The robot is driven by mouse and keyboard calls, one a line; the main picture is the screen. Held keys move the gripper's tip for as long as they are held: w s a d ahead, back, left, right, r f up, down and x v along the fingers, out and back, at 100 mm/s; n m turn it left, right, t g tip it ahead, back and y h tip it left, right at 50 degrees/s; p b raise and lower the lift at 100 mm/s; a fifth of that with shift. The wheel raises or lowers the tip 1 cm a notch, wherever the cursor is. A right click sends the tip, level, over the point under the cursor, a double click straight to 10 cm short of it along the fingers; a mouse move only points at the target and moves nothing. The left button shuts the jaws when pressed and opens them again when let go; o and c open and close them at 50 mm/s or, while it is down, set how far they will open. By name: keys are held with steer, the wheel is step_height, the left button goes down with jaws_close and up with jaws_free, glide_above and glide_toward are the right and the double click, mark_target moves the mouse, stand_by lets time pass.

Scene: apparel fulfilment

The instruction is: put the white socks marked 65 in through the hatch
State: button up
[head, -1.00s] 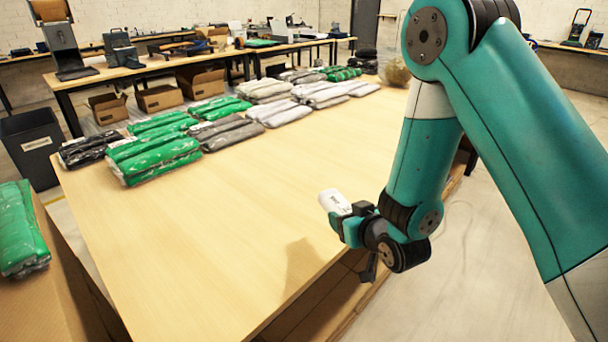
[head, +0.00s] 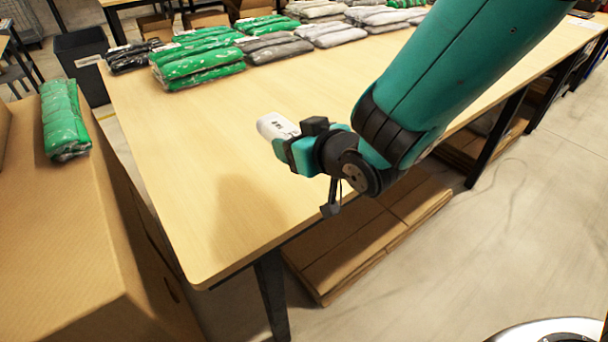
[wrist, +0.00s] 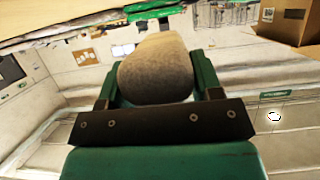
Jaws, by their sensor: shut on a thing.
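My gripper (head: 288,148) is shut on a small white bundle, the white socks (head: 276,127), with a dark printed mark too small to read. It holds them above the near part of the wooden table. In the wrist view the socks (wrist: 155,70) show as a rounded pale grey-brown end between the two green fingers. No hatch can be made out in these frames.
The wooden table (head: 240,180) is bare below my gripper. Green, grey and black wrapped packs (head: 200,65) lie along its far side. A large cardboard box (head: 60,230) with a green pack (head: 64,118) on top stands at left. A dark bin (head: 82,62) stands behind it.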

mark_target(299, 191)
step_height(299, 191, down, 9)
steer(key=shift+f+b, duration=0.1)
steer(key=shift+b, duration=0.5)
steer(key=shift+f, duration=0.2)
steer(key=o, duration=1)
steer(key=shift+r, duration=0.1)
